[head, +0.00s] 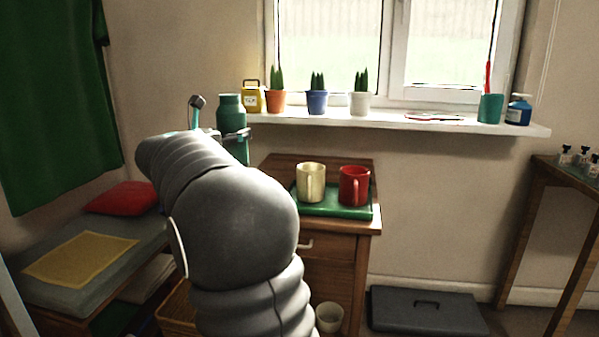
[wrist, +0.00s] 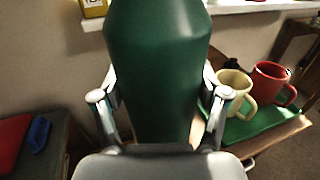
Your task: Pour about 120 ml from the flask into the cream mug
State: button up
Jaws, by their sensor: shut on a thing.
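The dark green flask (head: 231,112) stands out above my arm in the head view, left of the mugs. In the wrist view the flask (wrist: 158,75) fills the middle, between the two fingers of my gripper (wrist: 158,110), which is shut on it. The flask looks about upright in the head view; its lower part is hidden by my arm. The cream mug (head: 311,183) stands upright on a green tray (head: 335,211) on the wooden cabinet. It also shows in the wrist view (wrist: 232,92), to the right of the flask and apart from it. I cannot see inside the mug.
A red mug (head: 354,186) stands just right of the cream mug on the tray. A bench with a red cushion (head: 124,198) is at left.

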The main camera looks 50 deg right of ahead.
aim_at(309, 175)
jog(key=z, duration=0.25)
jog(key=k, duration=0.6)
jog(key=z, duration=0.45)
jog(key=i, duration=0.5)
jog(key=z, duration=0.05)
